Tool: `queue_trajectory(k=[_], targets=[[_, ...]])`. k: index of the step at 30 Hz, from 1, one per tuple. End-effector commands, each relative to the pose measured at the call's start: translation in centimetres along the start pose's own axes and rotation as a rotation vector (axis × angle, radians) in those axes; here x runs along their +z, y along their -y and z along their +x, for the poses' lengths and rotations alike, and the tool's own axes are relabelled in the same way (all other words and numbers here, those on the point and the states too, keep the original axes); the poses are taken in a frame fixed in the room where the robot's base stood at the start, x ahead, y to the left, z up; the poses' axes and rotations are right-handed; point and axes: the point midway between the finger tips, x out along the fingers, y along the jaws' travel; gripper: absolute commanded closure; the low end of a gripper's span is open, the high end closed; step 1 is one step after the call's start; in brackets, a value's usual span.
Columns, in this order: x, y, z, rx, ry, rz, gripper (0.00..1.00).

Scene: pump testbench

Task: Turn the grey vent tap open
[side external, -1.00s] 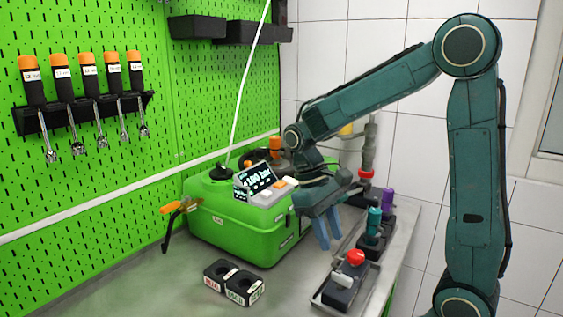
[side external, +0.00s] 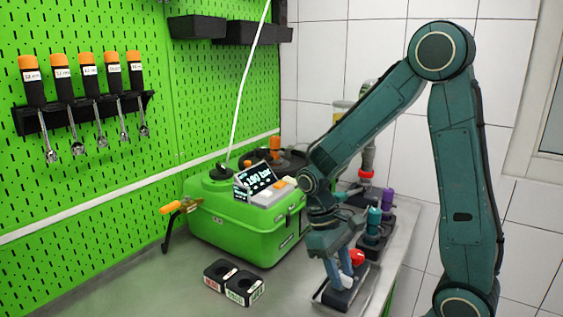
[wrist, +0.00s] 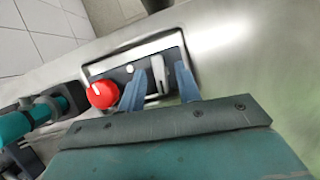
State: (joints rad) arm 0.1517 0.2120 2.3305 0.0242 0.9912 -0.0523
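The grey vent tap is a pale lever (wrist: 158,74) on a dark block in a metal tray (wrist: 98,70), seen in the wrist view beside a red knob (wrist: 102,95). My gripper (wrist: 160,70) has two blue fingers, spread apart, with the tap showing between their tips and a gap on each side. In the side view my gripper (side external: 338,276) points down over the tray, left of the red knob (side external: 357,257), and its fingers mostly hide the tap. Whether the tips reach down to the tap's level is unclear.
A teal valve (side external: 374,220) and a purple one (side external: 388,199) stand behind the tray. The green pump box (side external: 250,230) with a display (side external: 256,181) is on the left. A black two-hole holder (side external: 232,283) sits on the bench. The bench right of the tray in the wrist view is clear.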

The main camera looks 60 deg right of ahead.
Motion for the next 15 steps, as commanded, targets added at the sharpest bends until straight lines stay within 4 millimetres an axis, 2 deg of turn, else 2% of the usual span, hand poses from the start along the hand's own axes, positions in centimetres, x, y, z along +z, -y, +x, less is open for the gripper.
queue_trajectory(k=[2, 7, 15], targets=[[0.00, 0.00, 0.00, 0.000, 0.000, 0.000, 0.66], [0.00, 0.00, -0.02, 0.000, 0.000, 0.000, 0.98], [0.00, 0.05, -0.03, 0.009, 0.000, -0.021, 1.00]])
